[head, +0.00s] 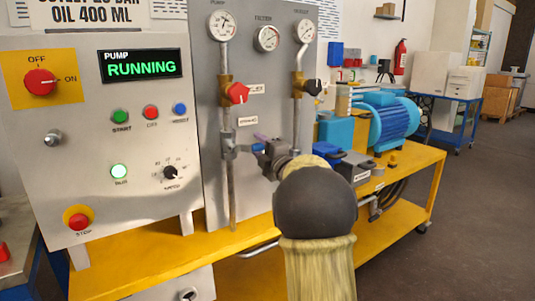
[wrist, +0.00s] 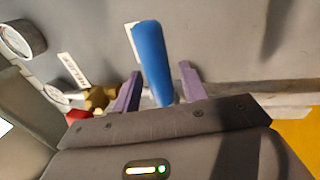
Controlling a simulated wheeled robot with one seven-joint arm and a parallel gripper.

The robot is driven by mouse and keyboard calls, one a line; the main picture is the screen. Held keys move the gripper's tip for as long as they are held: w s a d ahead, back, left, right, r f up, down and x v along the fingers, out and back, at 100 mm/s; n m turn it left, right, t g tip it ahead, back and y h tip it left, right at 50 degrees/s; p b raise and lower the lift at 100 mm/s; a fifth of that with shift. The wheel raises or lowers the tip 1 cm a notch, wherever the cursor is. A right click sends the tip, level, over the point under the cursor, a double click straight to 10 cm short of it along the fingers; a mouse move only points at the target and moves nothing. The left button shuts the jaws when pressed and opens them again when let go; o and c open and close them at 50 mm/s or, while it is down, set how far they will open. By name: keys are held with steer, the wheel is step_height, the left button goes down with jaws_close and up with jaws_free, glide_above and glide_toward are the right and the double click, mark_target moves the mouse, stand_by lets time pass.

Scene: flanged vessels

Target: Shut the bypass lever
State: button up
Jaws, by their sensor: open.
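A blue lever handle (wrist: 151,55) stands out from the grey panel in the wrist view, slightly tilted. I take it for the bypass lever, though no label on it can be read. My gripper (wrist: 161,72) has its two purple fingers apart, one on each side of the blue handle. I see a gap on both sides, so the fingers do not appear to press on it.
A red valve handle (head: 238,93) and a black valve handle (head: 313,87) sit above on the pipes, under several gauges. The pump display (head: 140,65) reads RUNNING. A blue motor (head: 388,118) stands on the yellow bench to the right.

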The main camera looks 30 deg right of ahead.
steer(key=p+v, duration=0.1)
steer(key=v, duration=1.6)
steer(key=shift+s, duration=0.2)
steer(key=shift+f, duration=0.1)
stand_by(1.5)
